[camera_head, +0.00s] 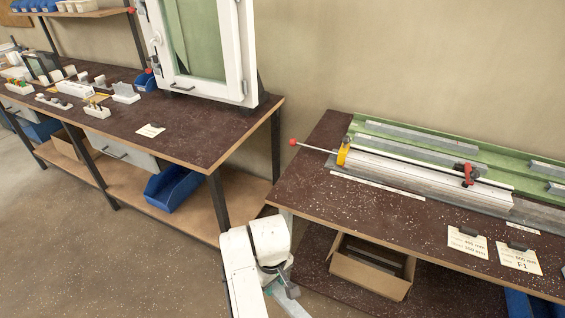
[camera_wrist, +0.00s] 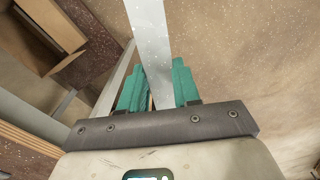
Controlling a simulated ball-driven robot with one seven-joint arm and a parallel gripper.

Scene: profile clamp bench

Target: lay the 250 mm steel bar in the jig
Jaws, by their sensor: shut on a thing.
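My gripper (camera_wrist: 157,82) has teal fingers and is shut on a flat light-grey steel bar (camera_wrist: 150,35). The bar runs from between the fingers out past the top edge of the wrist view, so its length cannot be read. In the head view my gripper is low in front of the gap between the benches, its fingers mostly hidden by my arm; a short grey piece of the bar (camera_head: 291,290) shows there. The jig (camera_head: 420,180) is a long pale rail on the right bench, with a yellow block (camera_head: 343,155) at its left end and a red clamp (camera_head: 468,174).
Behind the jig, a green tray (camera_head: 365,122) holds several grey bars (camera_head: 425,137). Labels (camera_head: 467,241) lie at the right bench's front. Under it stands a cardboard box (camera_head: 368,275). The left bench (camera_head: 200,135) carries a white window frame (camera_head: 240,50) and small parts.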

